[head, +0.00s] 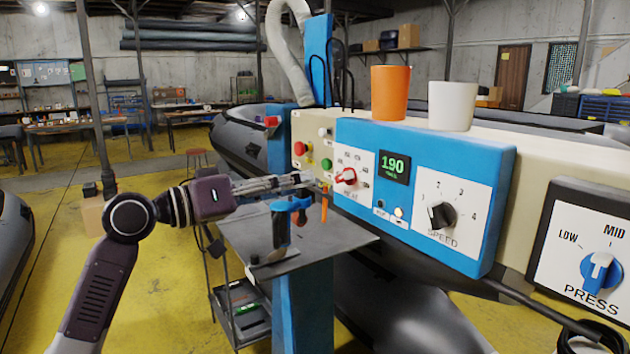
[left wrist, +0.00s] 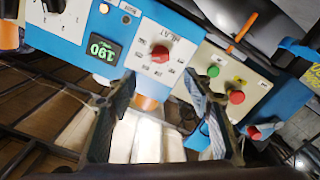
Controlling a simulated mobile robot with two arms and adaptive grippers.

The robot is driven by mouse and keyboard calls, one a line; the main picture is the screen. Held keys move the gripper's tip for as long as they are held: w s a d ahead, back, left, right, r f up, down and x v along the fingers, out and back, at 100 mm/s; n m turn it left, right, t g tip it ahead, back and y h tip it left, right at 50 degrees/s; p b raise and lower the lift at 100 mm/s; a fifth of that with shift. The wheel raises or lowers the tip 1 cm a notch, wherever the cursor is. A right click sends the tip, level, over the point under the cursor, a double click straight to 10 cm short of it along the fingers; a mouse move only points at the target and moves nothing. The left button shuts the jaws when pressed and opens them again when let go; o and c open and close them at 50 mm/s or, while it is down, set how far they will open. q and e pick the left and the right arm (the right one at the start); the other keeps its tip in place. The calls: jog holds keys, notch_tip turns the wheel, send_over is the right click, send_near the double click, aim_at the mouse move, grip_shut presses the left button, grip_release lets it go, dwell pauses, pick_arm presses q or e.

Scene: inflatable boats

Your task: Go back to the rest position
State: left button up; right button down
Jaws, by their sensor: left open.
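My left gripper (head: 308,179) reaches in from the left in the head view, its fingers pointing at the red heat knob (head: 346,176) on the blue control panel (head: 455,157). In the left wrist view the fingers of my left gripper (left wrist: 162,88) are spread with nothing between them. The red heat knob (left wrist: 159,53) shows beyond and between the fingertips, apart from them. The display (head: 394,167) reads 190. My right gripper is not in view.
A grey shelf (head: 345,243) with blue and orange-handled tools stands below my left gripper. Orange (head: 390,93) and white (head: 453,106) cups stand on the machine. A black speed knob (head: 441,215) and a blue press knob (head: 599,269) are to the right. Yellow floor lies open at left.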

pick_arm(q)
jog(key=shift+v, duration=1)
